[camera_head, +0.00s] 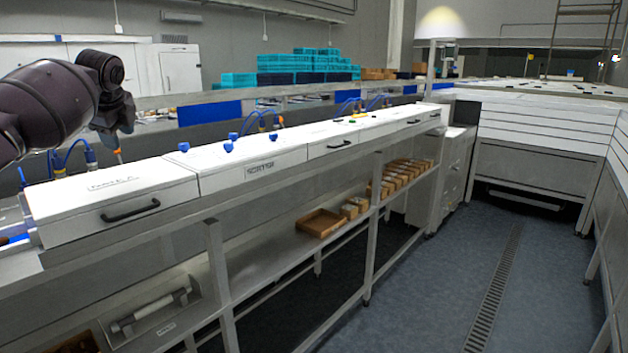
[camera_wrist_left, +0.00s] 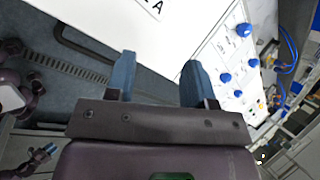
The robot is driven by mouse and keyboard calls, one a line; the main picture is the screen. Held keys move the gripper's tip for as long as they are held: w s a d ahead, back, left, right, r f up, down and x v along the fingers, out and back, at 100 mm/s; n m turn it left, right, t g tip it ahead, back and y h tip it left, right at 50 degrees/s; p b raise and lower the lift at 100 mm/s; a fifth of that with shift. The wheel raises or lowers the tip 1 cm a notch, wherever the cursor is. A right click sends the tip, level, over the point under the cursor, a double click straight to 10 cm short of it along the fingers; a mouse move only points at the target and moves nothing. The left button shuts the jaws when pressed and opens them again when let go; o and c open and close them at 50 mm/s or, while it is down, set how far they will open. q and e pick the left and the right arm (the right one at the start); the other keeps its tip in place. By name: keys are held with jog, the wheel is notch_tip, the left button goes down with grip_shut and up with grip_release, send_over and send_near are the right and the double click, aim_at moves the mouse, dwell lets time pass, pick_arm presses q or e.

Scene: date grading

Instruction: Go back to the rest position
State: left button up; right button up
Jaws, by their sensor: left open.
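My left arm comes in from the left in the head view, dark and jointed, above the white machine (camera_head: 120,198). The machine's white top (camera_wrist_left: 110,22) and blue knobs (camera_wrist_left: 225,78) lie beyond the fingers. Dark links of my own and a small blue-tipped part, perhaps my right gripper (camera_wrist_left: 42,155), show at the left; its jaws are unclear.
A shelf under the machine line holds a wooden tray (camera_head: 322,223) and several small boxes (camera_head: 405,172). Turquoise crates (camera_head: 300,66) are stacked behind. Blue hoses rise near the arm. The floor (camera_head: 440,270) to the right is clear, with a drain grate (camera_head: 495,290).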

pick_arm(q)
jog(key=w+d+r+n+t, duration=0.2)
jog(key=w+d+r+t, duration=0.1)
jog(key=d, duration=0.3)
jog(key=w+d+f+n+t+h, duration=0.2)
jog(key=d+f+t, duration=0.3)
jog(key=d, duration=0.6)
jog(key=s+d+f+n+t+h, duration=0.1)
jog(key=s+d+f+n+h, duration=0.25)
jog(key=f, duration=0.55)
jog(key=s+d+f+t+h, duration=0.1)
jog(key=s+d+f+h, duration=0.1)
jog(key=s+d+f, duration=0.55)
jog(key=s+a+f+n+g+y, duration=0.1)
jog(key=s+a+f+n, duration=0.2)
jog(key=s+f, duration=0.9)
jog(key=s+a+f+n+g+y+b, duration=0.1)
jog(key=s+a+f+n, duration=0.3)
jog(key=s+f, duration=0.9)
jog(key=s+a+f+n+g+y+b, duration=0.1)
jog(key=s+a+f+n+g+y, duration=0.1)
jog(key=s+f, duration=1.1)
jog(key=s+a+n+y, duration=0.1)
jog(key=s, duration=0.2)
jog(key=shift+a+n, duration=0.3)
jog(key=shift+n, duration=0.05)
